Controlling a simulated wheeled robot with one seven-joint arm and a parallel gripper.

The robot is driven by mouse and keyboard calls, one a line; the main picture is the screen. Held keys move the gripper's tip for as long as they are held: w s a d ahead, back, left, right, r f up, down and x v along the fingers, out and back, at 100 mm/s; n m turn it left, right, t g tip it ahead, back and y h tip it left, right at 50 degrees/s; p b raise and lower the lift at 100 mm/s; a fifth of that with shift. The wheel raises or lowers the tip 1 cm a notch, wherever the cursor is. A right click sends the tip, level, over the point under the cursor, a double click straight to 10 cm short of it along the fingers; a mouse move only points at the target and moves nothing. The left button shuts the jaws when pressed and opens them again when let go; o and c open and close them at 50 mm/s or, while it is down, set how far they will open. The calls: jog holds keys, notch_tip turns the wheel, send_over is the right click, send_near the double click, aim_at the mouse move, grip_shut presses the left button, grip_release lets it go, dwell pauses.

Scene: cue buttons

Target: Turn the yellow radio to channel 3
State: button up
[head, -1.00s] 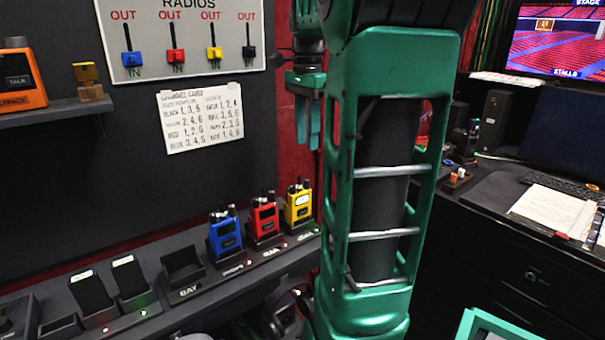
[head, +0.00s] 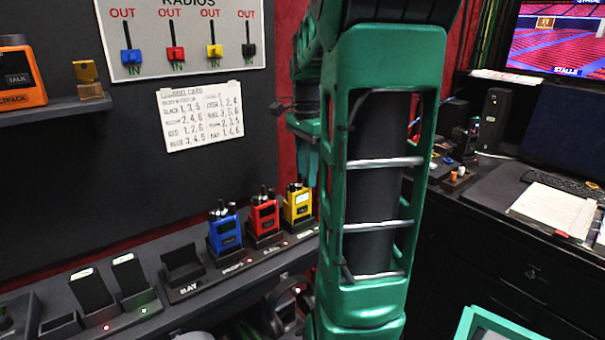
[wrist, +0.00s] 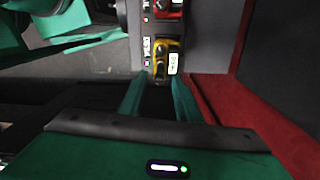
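The yellow radio (head: 297,207) stands upright in its dock at the right end of the radio row in the head view. In the wrist view the yellow radio (wrist: 162,56) is seen from above, just beyond my fingertips, with its knobs toward them. My gripper (wrist: 160,76) is open, its two green fingers apart with nothing held between them. In the head view my gripper (head: 308,180) hangs just above and behind the yellow radio, partly hidden by my arm. The channel setting is too small to read.
A red radio (head: 264,216) and a blue radio (head: 224,234) stand in docks to the left, beside an empty bay (head: 182,268). A card of channel numbers (head: 201,116) and a RADIOS board (head: 184,45) hang on the wall. A desk with papers (head: 556,210) is at right.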

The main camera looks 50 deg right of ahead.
jog(key=shift+f, duration=0.15)
jog(key=shift+c, duration=0.7)
grip_shut()
jog(key=shift+n, duration=2.1)
jog(key=shift+o, duration=0.7)
grip_release()
notch_tip(320, 180, up, 11)
jog(key=shift+w, duration=0.15)
